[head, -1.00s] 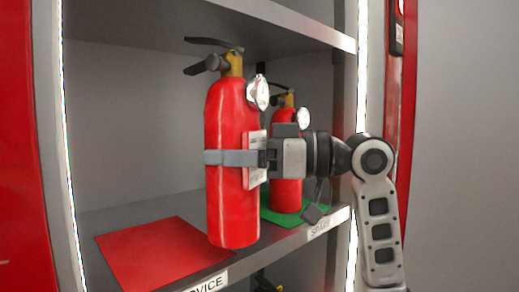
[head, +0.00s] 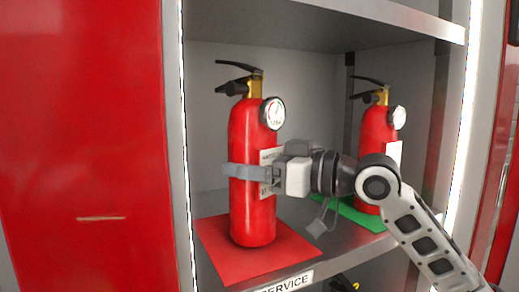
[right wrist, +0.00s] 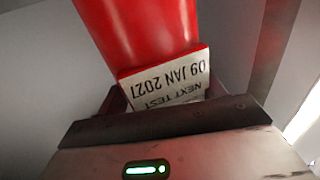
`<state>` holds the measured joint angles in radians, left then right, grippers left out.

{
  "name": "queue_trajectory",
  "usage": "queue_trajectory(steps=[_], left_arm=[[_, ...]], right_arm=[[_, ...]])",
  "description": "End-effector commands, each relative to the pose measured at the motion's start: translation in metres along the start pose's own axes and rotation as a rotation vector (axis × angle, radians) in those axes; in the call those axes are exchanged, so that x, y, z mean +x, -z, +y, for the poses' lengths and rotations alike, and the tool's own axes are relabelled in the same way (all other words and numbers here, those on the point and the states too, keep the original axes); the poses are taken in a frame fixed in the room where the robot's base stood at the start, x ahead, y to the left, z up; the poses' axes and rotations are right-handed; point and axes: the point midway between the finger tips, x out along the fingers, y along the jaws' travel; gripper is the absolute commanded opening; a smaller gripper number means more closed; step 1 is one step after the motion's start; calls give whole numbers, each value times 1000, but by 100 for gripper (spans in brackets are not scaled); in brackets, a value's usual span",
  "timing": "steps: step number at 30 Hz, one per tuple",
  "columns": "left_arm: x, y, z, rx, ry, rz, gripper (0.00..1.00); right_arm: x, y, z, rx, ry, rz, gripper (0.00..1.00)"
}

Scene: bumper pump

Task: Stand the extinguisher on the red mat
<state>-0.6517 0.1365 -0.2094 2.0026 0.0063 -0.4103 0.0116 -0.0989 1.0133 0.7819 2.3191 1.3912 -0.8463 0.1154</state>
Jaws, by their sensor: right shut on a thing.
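A red fire extinguisher (head: 252,205) with a black handle and a pressure gauge stands upright over the red mat (head: 225,262) in the head view. I cannot tell whether its base touches the mat. My right gripper (head: 262,174) is shut around its body at mid height, from the right. In the right wrist view the red body (right wrist: 140,30) and its tag (right wrist: 170,82), reading "NEXT TEST 09 JAN 2027", are close in front of the gripper. My left gripper is not in view.
A second extinguisher (head: 373,140) stands on a green mat (head: 352,212) at the right of the same shelf. A "SERVICE" label (head: 288,283) is on the shelf's front edge. Another shelf (head: 330,18) is above. A red panel (head: 80,140) is at the left.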

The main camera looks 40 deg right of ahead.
Motion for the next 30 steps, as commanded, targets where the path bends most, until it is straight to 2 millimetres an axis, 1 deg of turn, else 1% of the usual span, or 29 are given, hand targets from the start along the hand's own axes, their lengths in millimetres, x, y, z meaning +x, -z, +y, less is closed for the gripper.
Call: queue_trajectory(steps=[5, 16, 17, 18, 19, 28, 30], left_arm=[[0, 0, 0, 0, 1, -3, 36], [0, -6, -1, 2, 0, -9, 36], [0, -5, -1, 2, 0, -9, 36], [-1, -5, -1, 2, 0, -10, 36], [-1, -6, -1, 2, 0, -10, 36], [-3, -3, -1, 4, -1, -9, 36], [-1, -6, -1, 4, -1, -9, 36]], right_arm=[[-2, -5, 0, -8, -3, 20, 0], [-2, -8, 0, -8, -3, 20, 0], [0, -12, 0, -3, -1, 4, 76], [0, -12, 0, -3, -1, 4, 88], [0, -12, 0, -3, -1, 4, 90], [0, -10, 0, -3, -1, 4, 90], [-4, -11, 1, -1, -1, 5, 90]])
